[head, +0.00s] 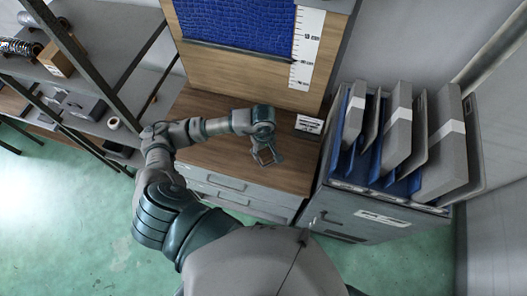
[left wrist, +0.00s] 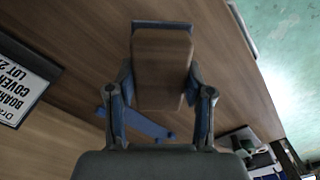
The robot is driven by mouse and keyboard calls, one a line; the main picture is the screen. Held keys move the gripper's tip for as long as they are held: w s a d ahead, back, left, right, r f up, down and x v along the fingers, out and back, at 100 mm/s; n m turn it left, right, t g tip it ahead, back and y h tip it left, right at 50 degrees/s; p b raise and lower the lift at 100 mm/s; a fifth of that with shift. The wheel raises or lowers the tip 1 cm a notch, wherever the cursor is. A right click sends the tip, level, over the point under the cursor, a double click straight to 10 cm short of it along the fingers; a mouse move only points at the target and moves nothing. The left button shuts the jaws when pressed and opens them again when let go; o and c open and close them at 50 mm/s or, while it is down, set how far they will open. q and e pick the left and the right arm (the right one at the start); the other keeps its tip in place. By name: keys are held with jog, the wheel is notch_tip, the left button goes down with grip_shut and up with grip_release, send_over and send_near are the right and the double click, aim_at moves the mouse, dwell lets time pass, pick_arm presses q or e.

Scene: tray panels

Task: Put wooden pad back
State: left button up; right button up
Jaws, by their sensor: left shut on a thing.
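My left gripper (head: 264,155) is above the wooden counter top (head: 218,102) near its front edge in the head view. In the left wrist view my left gripper (left wrist: 161,88) is shut on the wooden pad (left wrist: 162,58), a brown block with a dark blue edge at its far end. The fingers grip it from both sides. In the head view I cannot make out the pad clearly. My right gripper is not in view.
A small label sign (head: 309,124) stands on the counter at the right. A blue textured panel (head: 240,25) with a ruler strip stands behind. A grey cabinet (head: 370,212) with upright blue and grey panels is at right. A shelf rack (head: 95,60) is at left.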

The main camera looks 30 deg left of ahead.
aim_at(263, 153)
pick_arm(q)
jog(key=shift+w+a+f, duration=0.2)
jog(key=shift+a, duration=0.1)
jog(key=f, duration=0.1)
jog(key=a+f+p, duration=0.1)
jog(key=f, duration=0.1)
jog(key=shift+f, duration=0.25)
jog(key=shift+d, duration=0.2)
jog(key=o, duration=1)
jog(key=shift+d, duration=0.3)
jog(key=shift+r, duration=0.2)
jog(key=shift+a+r, duration=0.1)
jog(key=shift+r, duration=0.25)
notch_tip(263, 153, up, 10)
jog(key=shift+w+f+b, duration=0.1)
jog(key=shift+b, duration=0.8)
jog(key=shift+r, duration=0.65)
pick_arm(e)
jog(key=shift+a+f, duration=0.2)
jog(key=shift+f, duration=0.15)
pick_arm(q)
jog(key=shift+a, duration=0.15)
jog(key=shift+f, duration=0.1)
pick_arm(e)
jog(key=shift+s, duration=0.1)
